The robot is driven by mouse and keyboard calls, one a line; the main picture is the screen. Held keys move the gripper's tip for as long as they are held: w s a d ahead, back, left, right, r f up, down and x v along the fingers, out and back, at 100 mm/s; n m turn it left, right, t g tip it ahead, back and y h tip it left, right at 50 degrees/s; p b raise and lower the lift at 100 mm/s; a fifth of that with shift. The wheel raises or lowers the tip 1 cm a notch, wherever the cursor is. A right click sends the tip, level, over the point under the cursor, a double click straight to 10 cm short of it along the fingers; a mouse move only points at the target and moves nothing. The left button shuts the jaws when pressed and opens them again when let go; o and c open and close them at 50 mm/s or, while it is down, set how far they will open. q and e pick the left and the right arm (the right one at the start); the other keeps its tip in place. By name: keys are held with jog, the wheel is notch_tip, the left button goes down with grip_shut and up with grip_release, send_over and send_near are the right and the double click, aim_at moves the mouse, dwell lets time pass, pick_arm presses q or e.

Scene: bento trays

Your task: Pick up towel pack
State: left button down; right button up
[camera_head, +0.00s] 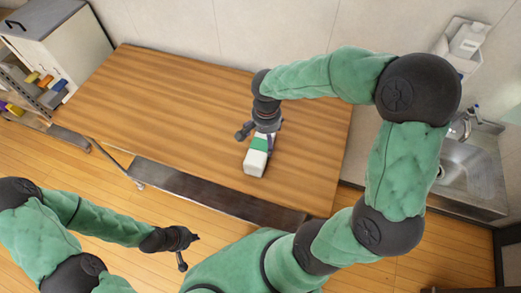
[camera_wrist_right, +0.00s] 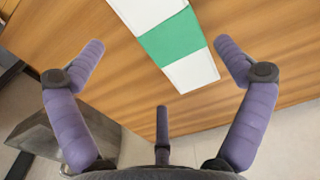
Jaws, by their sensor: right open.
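The towel pack (camera_head: 256,159) is a white block with a green band, lying on the wooden table near its front edge. It also shows in the right wrist view (camera_wrist_right: 172,45), lying flat and slanted between and beyond the fingers. My right gripper (camera_head: 258,136) is over the pack's far end, pointing down, and partly hides it. In the right wrist view its fingers (camera_wrist_right: 160,65) are spread wide and hold nothing; whether they touch the pack cannot be told. My left gripper (camera_head: 188,248) hangs low in front of the table, away from the pack, and its fingers look spread with nothing between them.
The wooden table (camera_head: 170,100) is otherwise bare, with free room left of the pack. A wall runs along its back. A shelf unit (camera_head: 40,85) with small coloured items stands at the left. A sink (camera_head: 470,165) and a white dispenser (camera_head: 468,40) are at the right.

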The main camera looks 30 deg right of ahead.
aim_at(265, 145)
notch_tip(265, 145, down, 3)
jog(key=shift+b, duration=0.3)
jog(key=shift+w+a+f+b, duration=0.1)
jog(key=shift+f+b, duration=0.4)
jog(key=shift+f, duration=0.85)
jog(key=shift+w+a+f+b, duration=0.1)
jog(key=shift+f+b, duration=0.35)
jog(key=shift+f, duration=0.85)
jog(key=c, duration=1.1)
